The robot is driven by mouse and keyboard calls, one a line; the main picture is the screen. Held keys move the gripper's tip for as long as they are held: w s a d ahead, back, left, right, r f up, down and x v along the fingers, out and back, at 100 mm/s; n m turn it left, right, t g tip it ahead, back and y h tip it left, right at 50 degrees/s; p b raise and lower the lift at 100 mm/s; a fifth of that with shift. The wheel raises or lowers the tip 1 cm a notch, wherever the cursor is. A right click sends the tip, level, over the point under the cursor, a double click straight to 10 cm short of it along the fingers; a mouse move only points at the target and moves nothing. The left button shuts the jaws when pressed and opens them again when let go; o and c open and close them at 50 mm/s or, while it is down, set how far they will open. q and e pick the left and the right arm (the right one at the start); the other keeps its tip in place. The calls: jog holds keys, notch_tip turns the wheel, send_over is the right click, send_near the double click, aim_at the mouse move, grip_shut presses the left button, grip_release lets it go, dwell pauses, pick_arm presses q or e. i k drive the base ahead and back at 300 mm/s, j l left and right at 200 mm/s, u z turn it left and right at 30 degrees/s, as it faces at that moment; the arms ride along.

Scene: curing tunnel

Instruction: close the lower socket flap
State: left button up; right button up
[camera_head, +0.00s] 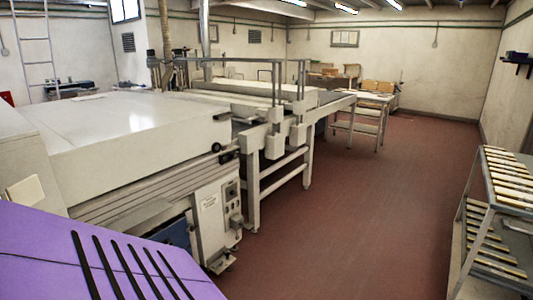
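No gripper shows in the head view. A grey end panel (210,215) on the long pale machine carries small box-like fittings at its right edge. The upper fitting (231,190) sits above a lower fitting (236,222). They are too small to tell whether either is a socket or whether a flap is open or shut. A cream rectangular plate (24,192) sits on the pale housing at the far left, and I cannot tell what it is.
A purple surface (50,255) with several black slots fills the lower left foreground. The long machine (130,125) runs along the left. A metal rack (490,215) with several strips stands at the right. The red floor (350,220) between them is clear. A table (365,98) stands farther back.

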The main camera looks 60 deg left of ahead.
aim_at(28, 192)
jog(key=u, duration=2.85)
